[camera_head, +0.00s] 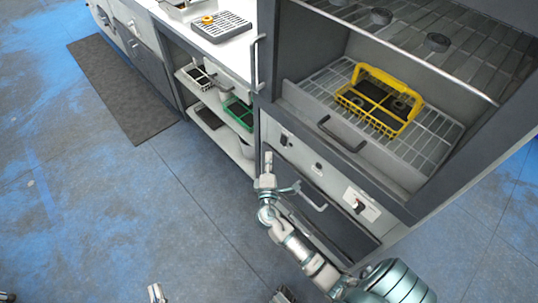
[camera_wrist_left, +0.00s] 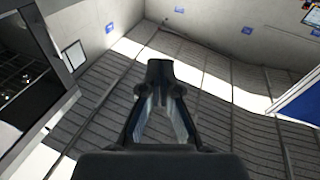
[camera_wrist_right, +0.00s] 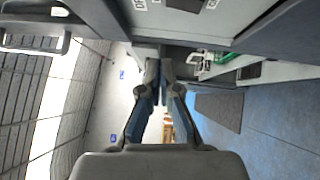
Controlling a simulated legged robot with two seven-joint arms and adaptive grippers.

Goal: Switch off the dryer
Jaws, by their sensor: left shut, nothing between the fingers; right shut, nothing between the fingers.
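The dryer (camera_head: 300,165) is the grey cabinet at the right in the head view. Its front panel carries a black switch at the left (camera_head: 284,139), a small round part in the middle and a black knob on a white plate (camera_head: 361,205) at the right. My right gripper (camera_head: 268,158) is shut and empty, just below and left of the left switch. In the right wrist view, the gripper (camera_wrist_right: 165,58) is beneath a panel with a partly cut-off label and a dark switch (camera_wrist_right: 187,3). My left gripper (camera_head: 155,292) is shut and empty at the bottom, away from the dryer; it also shows in the left wrist view (camera_wrist_left: 160,72).
A yellow basket (camera_head: 372,72) stands on the dryer's wire rack (camera_head: 440,130). Handles (camera_head: 342,135) stick out from the front. A white counter (camera_head: 225,50) and open shelves with a green rack (camera_head: 238,112) are left of it.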

